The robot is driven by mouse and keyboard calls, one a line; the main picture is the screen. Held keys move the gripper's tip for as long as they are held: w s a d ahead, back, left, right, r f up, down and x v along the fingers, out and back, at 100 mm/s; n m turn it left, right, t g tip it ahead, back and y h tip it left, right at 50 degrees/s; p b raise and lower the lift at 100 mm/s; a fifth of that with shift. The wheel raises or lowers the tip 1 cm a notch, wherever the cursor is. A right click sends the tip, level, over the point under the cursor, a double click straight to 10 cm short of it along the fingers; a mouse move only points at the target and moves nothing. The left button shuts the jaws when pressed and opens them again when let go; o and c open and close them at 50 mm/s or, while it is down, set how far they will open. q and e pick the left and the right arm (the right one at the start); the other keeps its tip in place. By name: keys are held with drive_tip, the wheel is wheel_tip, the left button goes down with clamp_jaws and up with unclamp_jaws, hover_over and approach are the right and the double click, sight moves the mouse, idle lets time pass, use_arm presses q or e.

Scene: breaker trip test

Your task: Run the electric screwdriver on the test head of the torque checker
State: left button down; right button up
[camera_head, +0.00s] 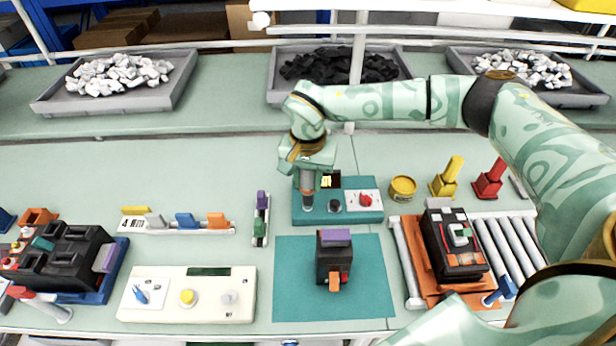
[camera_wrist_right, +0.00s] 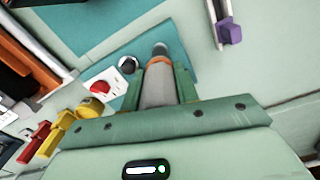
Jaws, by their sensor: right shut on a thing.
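My right gripper (camera_head: 307,172) is shut on the electric screwdriver (camera_head: 307,194), a grey cylinder with an orange ring and dark tip, pointing down. The screwdriver also shows between the fingers in the right wrist view (camera_wrist_right: 158,88). The torque checker (camera_head: 312,218) is a teal block with a small yellow display and a white panel with a red knob. A dark round test head (camera_head: 334,206) sits on it; it also shows in the wrist view (camera_wrist_right: 128,65). The screwdriver's tip is over the teal block, left of the test head; I cannot tell whether it touches. My left gripper is not in view.
A black breaker with a purple top (camera_head: 336,238) stands on a teal mat (camera_head: 290,290) in front. A yellow tin (camera_head: 402,188) and yellow and red stands (camera_head: 488,180) are to the right, beside a roller track (camera_head: 512,250). A white panel (camera_head: 165,300) lies at front left.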

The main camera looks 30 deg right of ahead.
idle(0.7)
drive_tip(key=shift+f, duration=0.65)
idle(0.8)
idle(0.9)
drive_tip(key=shift+r+p, duration=2.6)
drive_tip(key=shift+r, duration=0.4)
drive_tip(key=shift+r, duration=0.1)
